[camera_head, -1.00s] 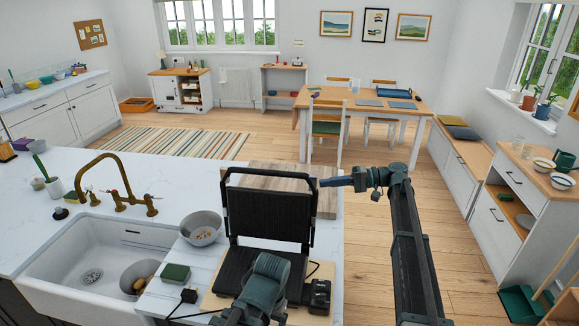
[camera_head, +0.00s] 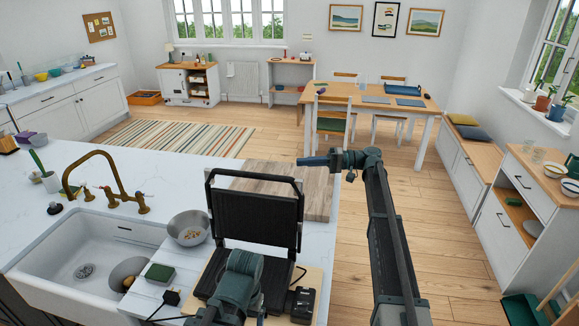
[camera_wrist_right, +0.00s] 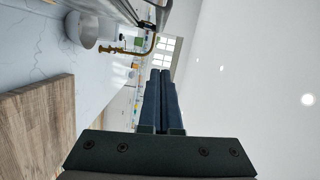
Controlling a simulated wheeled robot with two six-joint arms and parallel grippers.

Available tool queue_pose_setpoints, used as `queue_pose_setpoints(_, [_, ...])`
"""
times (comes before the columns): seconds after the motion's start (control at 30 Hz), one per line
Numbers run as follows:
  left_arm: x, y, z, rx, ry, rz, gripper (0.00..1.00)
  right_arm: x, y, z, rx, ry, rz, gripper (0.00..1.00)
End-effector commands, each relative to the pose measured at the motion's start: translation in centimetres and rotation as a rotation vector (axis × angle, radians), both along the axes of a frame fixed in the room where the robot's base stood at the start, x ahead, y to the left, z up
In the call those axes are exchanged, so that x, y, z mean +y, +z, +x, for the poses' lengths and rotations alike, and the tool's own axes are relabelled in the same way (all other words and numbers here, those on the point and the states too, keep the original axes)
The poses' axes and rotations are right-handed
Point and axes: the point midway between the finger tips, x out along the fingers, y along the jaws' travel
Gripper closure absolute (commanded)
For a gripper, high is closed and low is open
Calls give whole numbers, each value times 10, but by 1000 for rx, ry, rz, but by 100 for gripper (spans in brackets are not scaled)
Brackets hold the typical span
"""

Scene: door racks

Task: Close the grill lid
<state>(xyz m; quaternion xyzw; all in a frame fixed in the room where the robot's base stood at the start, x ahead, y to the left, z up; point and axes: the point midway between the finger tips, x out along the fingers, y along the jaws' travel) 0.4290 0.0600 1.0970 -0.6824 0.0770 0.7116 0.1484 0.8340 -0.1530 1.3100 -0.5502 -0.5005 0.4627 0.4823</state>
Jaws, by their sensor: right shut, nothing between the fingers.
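The black grill (camera_head: 209,277) stands on a wooden board on the counter. Its lid (camera_head: 252,222) is open and stands upright, with the handle bar (camera_head: 250,176) along its top. My right gripper (camera_head: 303,161) is shut and empty. Its blue fingers point left, just above and beyond the top right corner of the lid in the head view, apart from the handle in the picture.
A wooden chopping board (camera_head: 316,200) lies behind the grill. A grey bowl (camera_head: 188,228), a green sponge (camera_head: 159,272) and the sink (camera_head: 60,262) are to its left. A black box (camera_head: 302,303) sits at its right. Clear floor lies right of the counter.

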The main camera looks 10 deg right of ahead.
Motion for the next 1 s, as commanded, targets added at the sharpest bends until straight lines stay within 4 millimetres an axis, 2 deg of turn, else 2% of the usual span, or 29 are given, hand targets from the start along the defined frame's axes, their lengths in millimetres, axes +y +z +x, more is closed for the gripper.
queue_pose_setpoints(0.47, [0, -3, 0, 0, -1, 0, 16, 93, -3, 6, 0, 3, 0, 100])
queue_pose_setpoints(0.53, [0, -5, 0, 0, -1, 0, 16, 94, -5, -10, 0, 0, -1, 100])
queue_pose_setpoints(0.7, [0, -6, 0, 0, -1, 0, 16, 100, -7, -26, 0, 0, -1, 100])
queue_pose_setpoints(1.0, [0, -7, 0, 0, -2, 0, 16, 102, -7, -32, 0, 0, -1, 100])
